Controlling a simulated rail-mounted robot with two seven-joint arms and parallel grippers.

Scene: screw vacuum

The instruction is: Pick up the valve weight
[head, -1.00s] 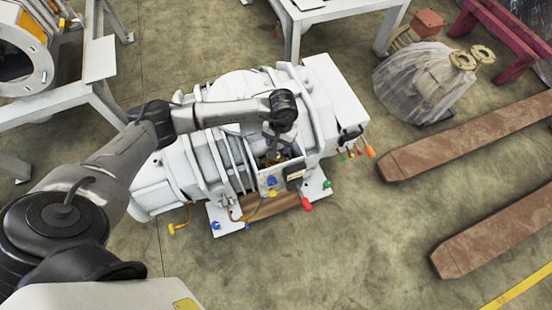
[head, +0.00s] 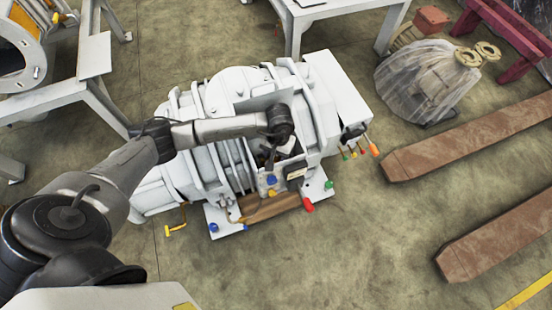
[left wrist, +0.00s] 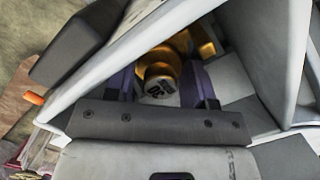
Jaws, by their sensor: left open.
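The valve weight appears to be the brass, stepped round piece (left wrist: 160,70) with dark markings on its pale end face, inside a recess of the white vacuum pump. My left gripper (left wrist: 161,92) is open, with one finger on each side of this piece in the left wrist view. I cannot tell whether the fingers touch it. In the head view my left gripper (head: 268,160) reaches down into the opening on the near side of the white pump (head: 223,86), and the weight is hidden there. My right gripper is not in view.
Pump walls surround the opening closely. Coloured handles, including a red one (head: 308,205), stick out at its front. A wrapped bundle (head: 418,82) and rusty forks (head: 470,135) lie to the right. White tables (head: 335,22) stand behind. The floor in front is clear.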

